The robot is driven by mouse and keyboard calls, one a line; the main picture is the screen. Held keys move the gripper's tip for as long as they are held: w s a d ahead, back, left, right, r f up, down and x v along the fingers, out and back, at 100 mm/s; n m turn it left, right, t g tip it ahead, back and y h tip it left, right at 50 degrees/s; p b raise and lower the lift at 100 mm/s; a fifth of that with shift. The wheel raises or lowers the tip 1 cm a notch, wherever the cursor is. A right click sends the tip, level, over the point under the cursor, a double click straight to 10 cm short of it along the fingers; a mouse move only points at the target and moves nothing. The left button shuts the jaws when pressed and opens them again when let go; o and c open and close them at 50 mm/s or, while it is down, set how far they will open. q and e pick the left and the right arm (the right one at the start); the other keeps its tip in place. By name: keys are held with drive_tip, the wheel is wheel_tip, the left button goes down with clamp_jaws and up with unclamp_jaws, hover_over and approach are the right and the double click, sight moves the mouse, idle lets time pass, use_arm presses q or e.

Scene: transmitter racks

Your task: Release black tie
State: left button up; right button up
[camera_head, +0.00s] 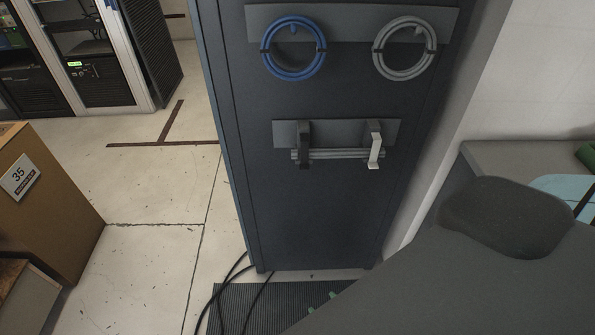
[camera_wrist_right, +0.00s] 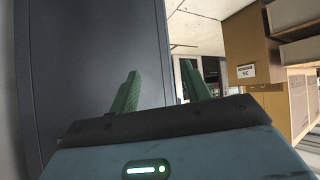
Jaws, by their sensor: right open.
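In the head view, a black tie (camera_head: 304,145) sits at the left end of a bracket plate on the dark rack door (camera_head: 320,215). It is around a short bundle of grey cables (camera_head: 340,154). A pale grey tie (camera_head: 375,146) is around the bundle's right end. My right gripper (camera_head: 321,302) shows only as small green tips past my dark arm, low in the head view, well below the ties. In the right wrist view its green fingers (camera_wrist_right: 160,85) are spread, with nothing between them. The ties do not show there. My left gripper is not in view.
A blue cable coil (camera_head: 293,75) and a grey cable coil (camera_head: 404,75) hang above the ties. Black cables (camera_head: 222,288) and a ribbed mat (camera_head: 240,300) lie at the rack's foot. A brown box (camera_head: 50,210) stands at left, with open floor between.

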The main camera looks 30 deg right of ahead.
drive_tip(key=w+d+r+m+t+h+b, duration=0.2)
drive_tip(key=w+d+h, duration=0.1)
drive_tip(key=w, duration=0.7)
drive_tip(key=m+t+h+b, duration=0.3)
drive_tip(key=m+h+b, duration=0.1)
drive_tip(key=m+h, duration=0.15)
approach(304, 164)
drive_tip(key=shift+n+h, duration=0.25)
drive_tip(key=p+x, duration=0.1)
drive_tip(key=x, duration=0.5)
drive_tip(key=shift+w+a+f, duration=0.1)
drive_tip(key=shift+w+a, duration=0.05)
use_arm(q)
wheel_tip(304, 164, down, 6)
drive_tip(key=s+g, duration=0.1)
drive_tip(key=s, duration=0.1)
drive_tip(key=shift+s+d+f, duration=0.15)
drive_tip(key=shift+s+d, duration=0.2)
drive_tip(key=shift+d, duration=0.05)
use_arm(e)
drive_tip(key=shift+w+d+f, duration=0.1)
drive_tip(key=shift+w+d, duration=0.25)
drive_tip(key=shift+w, duration=0.1)
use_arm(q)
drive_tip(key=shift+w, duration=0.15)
use_arm(e)
clamp_jaws()
